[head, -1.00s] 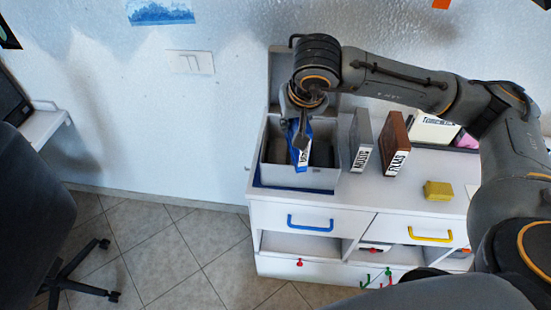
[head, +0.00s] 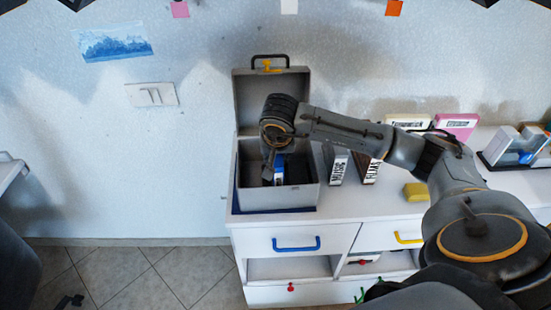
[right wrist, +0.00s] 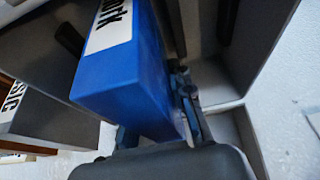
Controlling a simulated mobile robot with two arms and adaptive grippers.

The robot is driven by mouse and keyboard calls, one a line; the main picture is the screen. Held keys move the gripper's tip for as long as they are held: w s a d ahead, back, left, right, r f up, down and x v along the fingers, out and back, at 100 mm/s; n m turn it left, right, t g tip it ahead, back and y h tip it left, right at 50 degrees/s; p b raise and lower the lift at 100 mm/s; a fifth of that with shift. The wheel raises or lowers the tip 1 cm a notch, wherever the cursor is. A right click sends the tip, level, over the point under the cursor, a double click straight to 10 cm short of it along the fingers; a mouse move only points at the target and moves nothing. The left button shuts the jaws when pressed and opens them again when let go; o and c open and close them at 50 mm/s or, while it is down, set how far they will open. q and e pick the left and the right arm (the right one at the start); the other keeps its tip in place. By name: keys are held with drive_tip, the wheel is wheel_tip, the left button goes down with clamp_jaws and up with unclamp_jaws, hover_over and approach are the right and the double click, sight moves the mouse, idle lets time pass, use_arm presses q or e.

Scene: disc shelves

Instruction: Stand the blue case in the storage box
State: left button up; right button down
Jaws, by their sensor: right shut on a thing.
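The blue case (head: 279,172) is inside the open grey storage box (head: 283,203), close to upright; in the right wrist view the case (right wrist: 122,85) shows a white label on its face. My right gripper (head: 270,170) reaches down into the box and is shut on the case; its fingers (right wrist: 163,118) lie on both sides of the case in the right wrist view. The box wall (right wrist: 258,45) is beside it. I cannot tell whether the case touches the box floor. My left gripper is not in view.
The box lid (head: 250,95) stands open at the back. Right of the box, a grey case (head: 336,166) and a brown case (head: 370,172) stand on the white cabinet top. A yellow block (head: 416,192) lies farther right. Free tabletop lies in front of them.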

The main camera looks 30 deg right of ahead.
drive_tip(key=shift+f, duration=0.4)
drive_tip(key=shift+f, duration=0.2)
drive_tip(key=c, duration=1.3)
unclamp_jaws()
drive_tip(key=shift+r, duration=0.1)
drive_tip(key=shift+o, duration=0.7)
